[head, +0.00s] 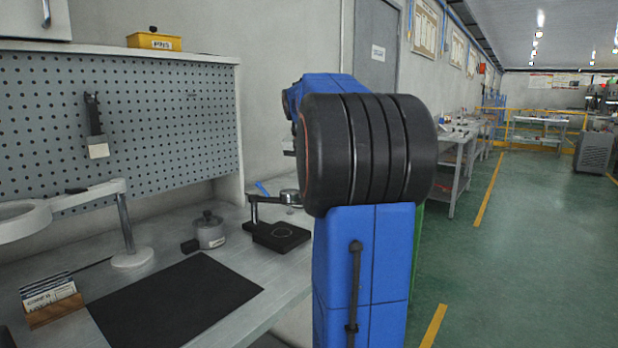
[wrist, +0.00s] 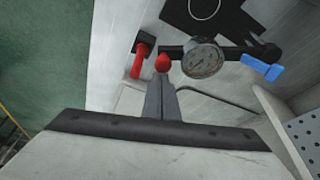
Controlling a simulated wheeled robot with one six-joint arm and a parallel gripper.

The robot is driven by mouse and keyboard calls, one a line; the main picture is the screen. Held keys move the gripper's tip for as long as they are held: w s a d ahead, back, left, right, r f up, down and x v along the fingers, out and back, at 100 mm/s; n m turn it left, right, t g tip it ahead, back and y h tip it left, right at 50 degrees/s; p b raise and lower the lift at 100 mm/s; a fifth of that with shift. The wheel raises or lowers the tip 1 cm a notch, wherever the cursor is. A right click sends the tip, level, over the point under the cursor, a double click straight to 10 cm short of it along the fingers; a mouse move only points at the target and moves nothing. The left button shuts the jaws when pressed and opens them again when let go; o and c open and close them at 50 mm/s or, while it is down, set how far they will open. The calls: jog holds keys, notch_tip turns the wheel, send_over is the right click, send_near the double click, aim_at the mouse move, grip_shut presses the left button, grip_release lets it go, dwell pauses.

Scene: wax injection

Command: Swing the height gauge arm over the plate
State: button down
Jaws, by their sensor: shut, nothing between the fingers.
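The height gauge has a dark base plate (head: 278,236) on the bench. Its round dial (head: 290,196) shows on its arm, partly cut off by my blue arm. In the wrist view, the plate (wrist: 190,14) with a pale circle is at the top. The dial (wrist: 203,58) sits on the black gauge arm (wrist: 231,51), beside the plate and not above it. A red knob (wrist: 162,63) is at the arm's left end. My gripper (wrist: 161,83) is shut and empty, its tips close to the knob; whether they touch, I cannot tell. In the head view my gripper is hidden.
A red-handled tool (wrist: 138,60) lies left of the knob. A blue object (wrist: 262,68) is at the right. On the bench are a lidded pot (head: 210,233), a black mat (head: 175,303), a ring lamp (head: 122,188) and a card holder (head: 52,307). A pegboard (head: 150,125) stands behind.

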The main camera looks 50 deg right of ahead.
jog(key=s+a+m+g, duration=0.1)
jog(key=s+a+m, duration=0.2)
jog(key=a, duration=0.5)
jog(key=shift+s+a+m, duration=0.2)
jog(key=shift+s+m, duration=0.05)
jog(key=shift+m, duration=0.35)
jog(key=d, duration=0.4)
jog(key=v, duration=1)
jog(key=shift+w+a+r+g, duration=0.15)
jog(key=shift+w+r+g, duration=0.1)
jog(key=shift+g, duration=0.05)
